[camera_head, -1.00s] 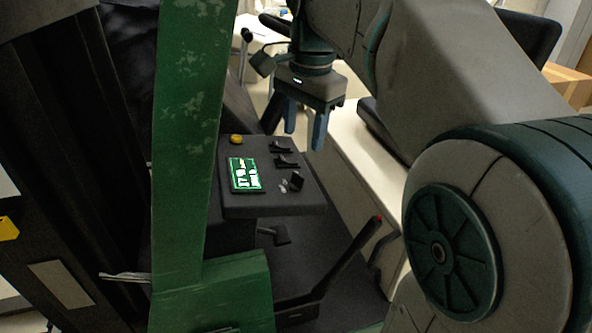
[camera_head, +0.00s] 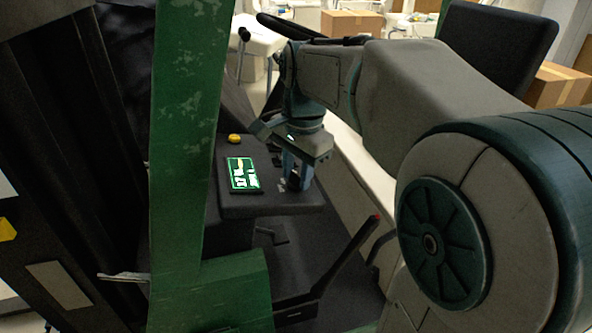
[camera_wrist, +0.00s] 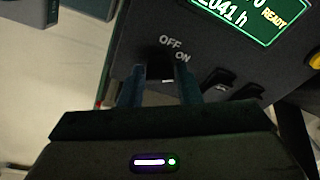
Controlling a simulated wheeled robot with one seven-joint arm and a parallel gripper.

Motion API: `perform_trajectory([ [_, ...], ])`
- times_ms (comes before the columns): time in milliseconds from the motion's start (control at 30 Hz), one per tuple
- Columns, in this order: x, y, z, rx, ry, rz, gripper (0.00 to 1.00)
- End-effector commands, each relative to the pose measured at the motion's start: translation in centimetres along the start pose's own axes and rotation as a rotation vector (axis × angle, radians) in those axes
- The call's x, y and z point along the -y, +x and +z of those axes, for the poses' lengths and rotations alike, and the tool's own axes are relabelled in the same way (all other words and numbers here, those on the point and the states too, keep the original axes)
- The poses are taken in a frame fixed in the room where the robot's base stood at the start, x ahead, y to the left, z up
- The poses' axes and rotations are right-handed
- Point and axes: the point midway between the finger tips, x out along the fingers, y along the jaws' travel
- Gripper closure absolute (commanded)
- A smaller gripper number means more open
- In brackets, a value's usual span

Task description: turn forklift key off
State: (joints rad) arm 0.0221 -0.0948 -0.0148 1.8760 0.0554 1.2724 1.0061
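The dark key (camera_wrist: 157,60) sits on the forklift's black control panel (camera_wrist: 125,45), beside the white OFF and ON labels, in the wrist view. My gripper (camera_wrist: 160,70) is over it, with one finger on each side and a visible gap between the fingers. Whether either finger touches the key cannot be told. In the head view my gripper (camera_head: 296,180) points down at the right part of the panel (camera_head: 240,208) and hides the key. The green display (camera_head: 243,173) is lit; in the wrist view the display (camera_wrist: 240,18) reads READY.
A yellow button (camera_head: 234,139) is at the panel's far left corner. Black switches (camera_wrist: 235,95) lie beside the key. A green post (camera_head: 185,150) stands left of the panel. A red-tipped lever (camera_head: 350,250) rises at the lower right.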

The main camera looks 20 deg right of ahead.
Motion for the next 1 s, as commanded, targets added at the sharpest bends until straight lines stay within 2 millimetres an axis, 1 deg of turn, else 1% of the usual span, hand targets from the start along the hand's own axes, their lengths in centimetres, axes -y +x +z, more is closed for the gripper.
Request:
perform_trajectory([
  [33, 0.0, -0.01, -0.01, 0.0, 0.0, 0.0, 0.84],
  [67, 0.0, -0.02, 0.0, 0.0, 0.0, 0.0, 0.93],
  [100, 0.0, -0.02, -0.01, 0.0, 0.0, 0.0, 0.96],
  [367, -0.01, -0.02, -0.01, 0.0, -0.017, -0.004, 0.96],
  [567, -0.04, 0.01, -0.02, -0.001, -0.092, -0.018, 0.96],
  [767, -0.05, 0.05, -0.01, -0.001, -0.238, -0.047, 0.95],
  [1000, -0.09, 0.06, -0.06, -0.002, -0.46, -0.088, 0.95],
])
